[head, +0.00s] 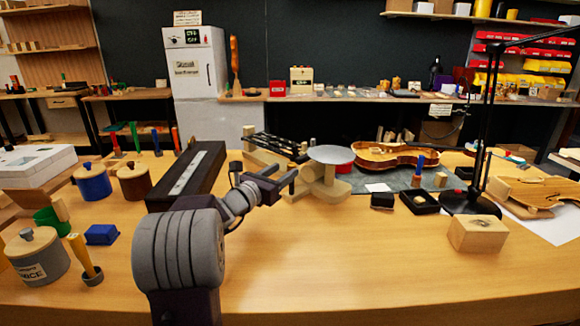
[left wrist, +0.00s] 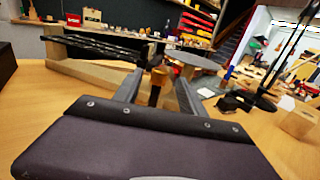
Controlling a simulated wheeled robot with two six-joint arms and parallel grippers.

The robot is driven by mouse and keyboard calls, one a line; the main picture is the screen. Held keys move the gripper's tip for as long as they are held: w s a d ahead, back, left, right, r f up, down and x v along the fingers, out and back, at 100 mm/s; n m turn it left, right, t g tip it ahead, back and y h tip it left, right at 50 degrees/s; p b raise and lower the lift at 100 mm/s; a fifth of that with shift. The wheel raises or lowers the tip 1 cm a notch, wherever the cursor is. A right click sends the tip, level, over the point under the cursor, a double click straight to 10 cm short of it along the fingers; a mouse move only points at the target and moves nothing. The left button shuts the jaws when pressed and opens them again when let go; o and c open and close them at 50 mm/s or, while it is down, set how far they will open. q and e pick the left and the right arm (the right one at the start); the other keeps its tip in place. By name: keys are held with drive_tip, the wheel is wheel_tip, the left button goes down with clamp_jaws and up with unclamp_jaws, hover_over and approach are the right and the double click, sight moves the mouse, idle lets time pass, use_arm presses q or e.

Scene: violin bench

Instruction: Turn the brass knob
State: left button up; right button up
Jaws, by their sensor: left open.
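My left gripper (head: 282,173) reaches across the bench from the front left. It is open, with its two fingers apart. In the left wrist view the gap between its fingers (left wrist: 158,92) points at a small brass-coloured knob (left wrist: 159,76). The knob appears between the fingertips, with a dark part below it. I cannot tell whether a finger touches it. In the head view the knob is hard to make out near the fingertips. A wooden fixture (head: 325,188) with a round grey disc (head: 331,154) stands just right of the gripper. My right gripper is not in view.
A long black box (head: 188,176) lies left of the gripper. Wooden stands hold dark rods (head: 280,146) behind it. A violin body (head: 395,155) lies at the back. A wooden block (head: 476,234) and a black lamp (head: 470,203) stand right. The front middle bench is clear.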

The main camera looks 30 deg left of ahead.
use_arm(q)
drive_tip(key=s, duration=0.4)
drive_tip(key=shift+a, duration=0.1)
